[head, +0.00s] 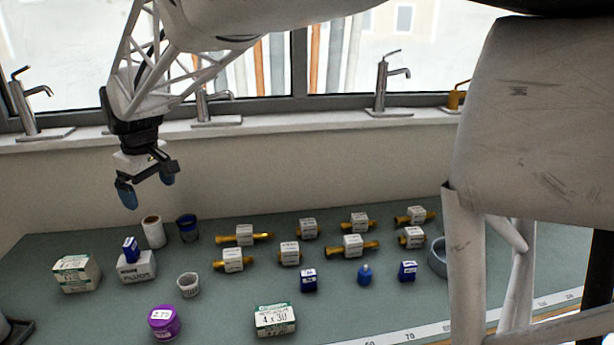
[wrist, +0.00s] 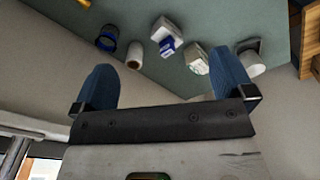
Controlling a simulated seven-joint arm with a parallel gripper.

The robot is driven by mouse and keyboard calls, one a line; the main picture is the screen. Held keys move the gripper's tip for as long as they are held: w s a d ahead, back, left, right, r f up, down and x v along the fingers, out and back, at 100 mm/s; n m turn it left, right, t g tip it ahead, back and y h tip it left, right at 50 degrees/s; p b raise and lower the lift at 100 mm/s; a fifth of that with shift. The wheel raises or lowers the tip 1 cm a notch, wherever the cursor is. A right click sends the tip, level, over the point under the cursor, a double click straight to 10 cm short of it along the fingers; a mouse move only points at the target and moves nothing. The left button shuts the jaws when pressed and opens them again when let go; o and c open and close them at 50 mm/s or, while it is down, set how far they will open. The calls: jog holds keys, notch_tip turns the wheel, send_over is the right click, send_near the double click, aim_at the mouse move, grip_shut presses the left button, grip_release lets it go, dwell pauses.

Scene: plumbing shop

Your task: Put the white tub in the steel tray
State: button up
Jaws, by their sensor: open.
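A small, open whitish tub (head: 188,285) stands upright on the green bench in the head view, left of centre and behind a purple jar. I do not make it out in the wrist view. A grey round-walled vessel (head: 437,257) at the right of the bench, partly hidden by my own arm structure, may be the steel tray; I cannot tell for sure. My gripper (head: 147,187) hangs open and empty, high above the back left of the bench, up and left of the tub. Its blue fingers are spread in the wrist view (wrist: 161,68).
A white roll (head: 153,232) and dark-blue cup (head: 188,228) stand below my gripper. Labelled boxes (head: 77,273) are at left, the purple jar (head: 164,322) in front. Several brass fittings (head: 243,235) fill the middle and right. Taps (head: 386,82) line the windowsill.

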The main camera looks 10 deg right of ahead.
jog(key=s+d+m+t, duration=0.1)
jog(key=s+d+m, duration=0.35)
jog(key=d, duration=0.85)
jog(key=s+d+m, duration=0.1)
jog(key=s+d, duration=0.6)
jog(key=d, duration=0.6)
jog(key=s+d+f+m, duration=0.3)
jog(key=s+d, duration=0.4)
jog(key=s, duration=0.2)
jog(key=s+d+f+m, duration=0.3)
jog(key=s+d, duration=0.4)
jog(key=s, duration=0.3)
jog(key=shift+d+f+t+h, duration=0.25)
jog(key=shift+d+t+h, duration=0.05)
jog(key=shift+t, duration=0.1)
